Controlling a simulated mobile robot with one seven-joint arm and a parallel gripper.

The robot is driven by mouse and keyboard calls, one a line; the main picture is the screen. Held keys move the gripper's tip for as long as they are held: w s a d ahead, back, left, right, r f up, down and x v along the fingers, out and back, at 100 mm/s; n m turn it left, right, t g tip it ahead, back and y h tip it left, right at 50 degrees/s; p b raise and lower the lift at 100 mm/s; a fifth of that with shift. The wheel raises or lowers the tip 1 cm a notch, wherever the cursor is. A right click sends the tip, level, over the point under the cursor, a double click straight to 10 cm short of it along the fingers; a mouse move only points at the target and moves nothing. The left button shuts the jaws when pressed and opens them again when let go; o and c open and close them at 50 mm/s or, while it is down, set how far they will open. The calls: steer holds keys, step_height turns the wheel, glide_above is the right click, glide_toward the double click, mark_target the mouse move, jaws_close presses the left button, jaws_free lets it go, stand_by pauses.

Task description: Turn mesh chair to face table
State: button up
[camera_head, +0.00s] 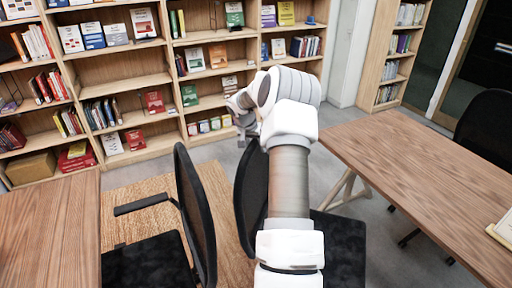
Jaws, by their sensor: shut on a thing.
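A black mesh chair (248,195) stands in the middle, between two wooden tables. Its back is upright and its dark seat (345,245) lies to the right of the back, partly hidden behind my arm. My gripper (243,136) is at the top edge of this chair's back and is shut on it; the fingertips are small and partly hidden by my wrist. The right wooden table (430,170) is to the right of the chair. The seat's far side reaches towards this table's near-left edge.
A second mesh chair (197,205) stands close on the left, at the left table (48,225). A third black chair (488,125) is beyond the right table. Bookshelves (120,68) line the back. A woven rug (122,220) covers the floor at left. Grey floor (215,150) lies before the shelves.

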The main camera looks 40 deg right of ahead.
jaws_close()
stand_by(1.0)
